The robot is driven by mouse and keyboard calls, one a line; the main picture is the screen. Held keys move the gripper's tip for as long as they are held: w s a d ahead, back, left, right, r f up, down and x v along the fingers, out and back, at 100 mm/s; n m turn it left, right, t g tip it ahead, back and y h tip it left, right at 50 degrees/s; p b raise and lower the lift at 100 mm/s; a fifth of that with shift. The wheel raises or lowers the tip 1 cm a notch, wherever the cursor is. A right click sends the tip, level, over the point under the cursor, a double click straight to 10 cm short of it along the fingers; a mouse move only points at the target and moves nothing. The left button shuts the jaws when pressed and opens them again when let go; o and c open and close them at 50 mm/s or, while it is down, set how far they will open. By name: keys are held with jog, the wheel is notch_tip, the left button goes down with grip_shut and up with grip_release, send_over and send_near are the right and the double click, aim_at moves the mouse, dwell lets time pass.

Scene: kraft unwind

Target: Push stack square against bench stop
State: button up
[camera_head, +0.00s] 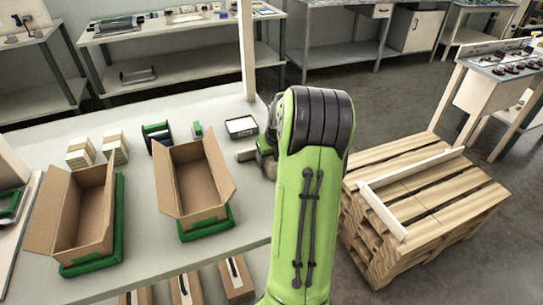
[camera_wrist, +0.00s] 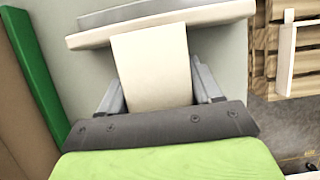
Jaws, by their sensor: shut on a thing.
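In the wrist view my gripper (camera_wrist: 156,76) has one grey finger on each side of a pale cream stack (camera_wrist: 152,58) and is shut on it. The cream bench stop (camera_wrist: 222,16) runs across the top of that view, slightly tilted. The stack's far end meets or overlaps the stop's near edge; I cannot tell whether they touch. In the head view my green arm hides the stack and most of my gripper.
Two open cartons (camera_head: 92,205) (camera_head: 196,183) stand on green bases on the bench. Small cream stacks (camera_head: 81,152) (camera_head: 115,146) and a dark box with a pale top (camera_head: 241,126) lie behind. A wooden pallet (camera_head: 425,200) with a pale L-shaped fence stands right of my arm.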

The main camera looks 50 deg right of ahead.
dwell(0.9)
jog(key=o, duration=1.2)
jog(key=shift+s+f, duration=0.1)
jog(key=shift+a, duration=0.1)
jog(key=p+v, duration=0.4)
jog(key=v, duration=1.1)
jog(key=shift+s+a+r+p, duration=0.1)
jog(key=shift+s+r+p, duration=0.05)
jog(key=shift+r+p, duration=0.25)
